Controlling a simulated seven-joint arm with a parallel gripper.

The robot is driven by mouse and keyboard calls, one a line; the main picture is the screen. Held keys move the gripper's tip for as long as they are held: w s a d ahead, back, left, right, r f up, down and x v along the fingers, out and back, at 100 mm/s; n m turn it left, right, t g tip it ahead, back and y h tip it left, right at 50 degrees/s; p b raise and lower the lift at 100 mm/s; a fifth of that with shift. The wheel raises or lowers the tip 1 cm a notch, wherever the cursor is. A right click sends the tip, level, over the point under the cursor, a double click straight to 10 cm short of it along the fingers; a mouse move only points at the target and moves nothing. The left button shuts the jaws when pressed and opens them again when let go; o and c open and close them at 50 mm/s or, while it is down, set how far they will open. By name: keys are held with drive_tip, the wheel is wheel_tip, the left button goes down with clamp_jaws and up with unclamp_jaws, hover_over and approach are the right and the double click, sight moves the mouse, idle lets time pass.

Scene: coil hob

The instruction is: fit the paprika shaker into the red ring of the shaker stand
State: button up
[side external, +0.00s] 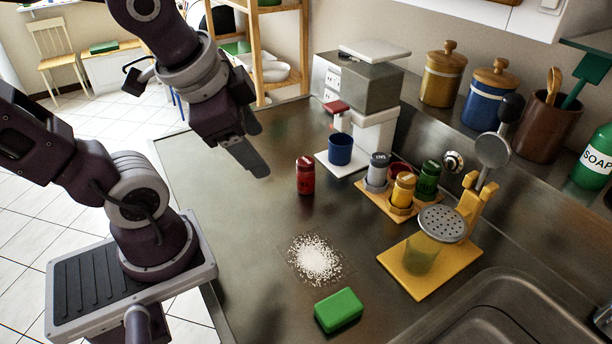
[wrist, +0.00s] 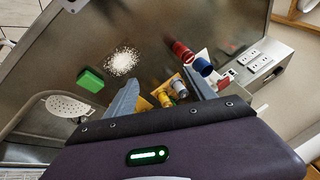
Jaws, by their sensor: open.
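The red paprika shaker (side external: 305,176) stands upright on the metal counter, left of the blue mug; it also shows in the wrist view (wrist: 182,52). The yellow shaker stand (side external: 372,190) holds a grey shaker (side external: 378,170), a yellow shaker (side external: 403,190) and a green shaker (side external: 428,178). The red ring (side external: 400,170) shows behind the yellow shaker, partly hidden, and looks empty. My gripper (side external: 257,150) is open and empty, above the counter and up and left of the paprika shaker, apart from it.
A blue mug (side external: 340,149) stands on the white base of a grey machine (side external: 368,85) behind the shaker. A yellow holder (side external: 400,267) with a skimmer (side external: 442,222) stands right. Spilled white grains (side external: 316,259) and a green sponge (side external: 338,310) lie in front. The left counter is clear.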

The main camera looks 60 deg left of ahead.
sight(302, 163)
drive_tip(key=w+a+f+m, duration=0.3)
drive_tip(key=w+m, duration=0.1)
drive_tip(key=m, duration=0.5)
drive_tip(key=w+a+f+m, duration=0.3)
drive_tip(key=w+f+m, duration=0.1)
drive_tip(key=m, duration=0.5)
drive_tip(key=w+a+f+m+g, duration=0.1)
drive_tip(key=w+a+f+m, duration=0.2)
drive_tip(key=m, duration=0.5)
drive_tip(key=shift+w+f+m, duration=0.4)
drive_tip(key=shift+w+f+m+h, duration=0.2)
drive_tip(key=shift+w+m+h, duration=0.1)
drive_tip(key=shift+m, duration=0.4)
drive_tip(key=shift+w+f, duration=0.1)
drive_tip(key=shift+f, duration=0.1)
drive_tip(key=shift+w+f+m, duration=0.15)
drive_tip(key=shift+f+m, duration=0.15)
drive_tip(key=shift+f, duration=0.05)
drive_tip(key=shift+d+x, duration=0.1)
drive_tip(key=shift+x, duration=1.05)
drive_tip(key=shift+d+x, duration=0.15)
drive_tip(key=shift+x, duration=1)
drive_tip(key=shift+w+a+f, duration=0.1)
drive_tip(key=shift+a+f, duration=0.05)
drive_tip(key=shift+f, duration=0.5)
